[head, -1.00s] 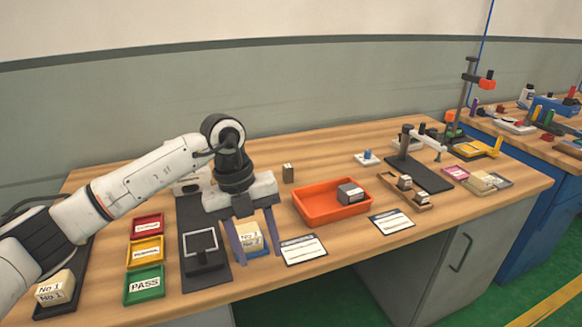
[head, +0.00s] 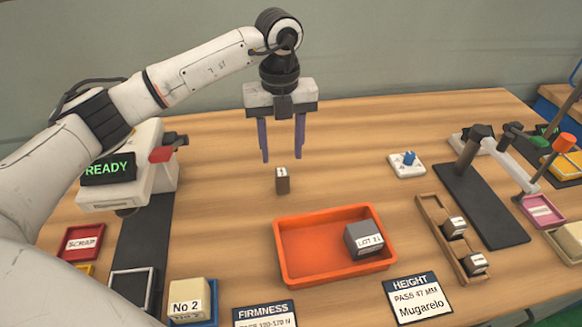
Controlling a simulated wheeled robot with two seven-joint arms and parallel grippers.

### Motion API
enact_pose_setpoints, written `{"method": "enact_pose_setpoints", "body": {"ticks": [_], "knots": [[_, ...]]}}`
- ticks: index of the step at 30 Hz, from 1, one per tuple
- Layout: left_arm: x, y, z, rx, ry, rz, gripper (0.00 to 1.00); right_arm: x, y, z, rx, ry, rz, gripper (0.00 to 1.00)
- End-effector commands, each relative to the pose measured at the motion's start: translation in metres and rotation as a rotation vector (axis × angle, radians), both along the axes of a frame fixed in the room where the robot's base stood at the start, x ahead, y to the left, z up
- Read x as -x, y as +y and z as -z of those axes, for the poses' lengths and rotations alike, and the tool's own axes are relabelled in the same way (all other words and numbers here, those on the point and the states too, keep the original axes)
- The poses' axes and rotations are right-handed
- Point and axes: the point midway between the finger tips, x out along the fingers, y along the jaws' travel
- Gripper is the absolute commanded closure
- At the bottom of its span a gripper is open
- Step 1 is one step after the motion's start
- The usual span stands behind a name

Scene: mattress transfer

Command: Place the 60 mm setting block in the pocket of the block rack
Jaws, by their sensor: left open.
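A small upright block (head: 282,183), dark brown with a pale labelled top, stands alone on the table behind the orange tray; its label is too small to read, so I take it as the setting block. My left gripper (head: 283,154) is open and empty, its two purple fingers pointing down, just above and behind this block in the picture and apart from it. The wooden block rack (head: 433,211) lies to the right. Two small blocks with white labels, one (head: 453,228) and another (head: 475,264), sit in its nearer part. Its far part looks empty.
The orange tray (head: 305,276) holds a grey "LOT" block (head: 364,239). A white plate with a blue knob (head: 407,163) and a black-based lever fixture (head: 488,215) stand at right. A "READY" device (head: 108,170) and a "No 2" block (head: 190,298) are at left. Table around the small block is clear.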

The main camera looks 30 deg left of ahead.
Motion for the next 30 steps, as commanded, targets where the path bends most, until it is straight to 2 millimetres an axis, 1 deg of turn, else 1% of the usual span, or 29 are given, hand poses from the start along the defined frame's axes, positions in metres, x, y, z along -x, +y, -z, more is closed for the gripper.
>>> {"method": "enact_pose_setpoints", "body": {"ticks": [1, 3, 6, 8, 11, 15, 18, 21, 27, 29, 30], "knots": [[0.001, 0.001, 0.009, -0.001, 0.003, -0.001, 0.55, 0.006, 0.0, 0.003, 0.001, 0.013, 0.0, 0.75], [0.001, 0.0, 0.018, 0.0, 0.002, 0.0, 0.55, 0.009, 0.0, 0.004, 0.0, 0.021, -0.002, 0.75], [0.0, 0.0, 0.027, 0.001, 0.001, 0.0, 0.55, 0.011, 0.001, 0.005, 0.0, 0.024, -0.001, 0.75], [0.0, 0.0, 0.03, 0.0, 0.0, 0.0, 0.55, 0.01, 0.001, 0.004, 0.0, 0.023, -0.001, 0.75], [0.002, -0.001, 0.04, 0.0, 0.003, 0.001, 0.55, 0.009, 0.001, 0.0, -0.001, 0.02, -0.001, 0.75], [0.003, -0.002, 0.062, 0.0, 0.003, 0.001, 0.55, 0.006, 0.001, -0.007, -0.001, 0.011, -0.001, 0.75], [0.002, -0.002, 0.075, 0.001, 0.002, 0.0, 0.55, 0.002, 0.001, -0.009, -0.001, 0.004, -0.001, 0.75], [0.002, -0.002, 0.08, 0.0, 0.0, 0.0, 0.55, 0.0, 0.001, -0.01, -0.002, 0.0, -0.001, 0.75], [0.001, -0.002, 0.081, 0.0, -0.001, 0.0, 0.55, 0.0, 0.001, -0.009, -0.001, 0.0, 0.0, 0.75], [0.001, -0.002, 0.081, 0.0, -0.001, 0.001, 0.63, 0.0, 0.001, -0.009, -0.001, 0.001, 0.0, 0.75], [0.001, -0.002, 0.081, 0.0, -0.001, 0.001, 0.7, 0.0, 0.0, -0.009, -0.001, 0.001, -0.001, 0.75]]}}
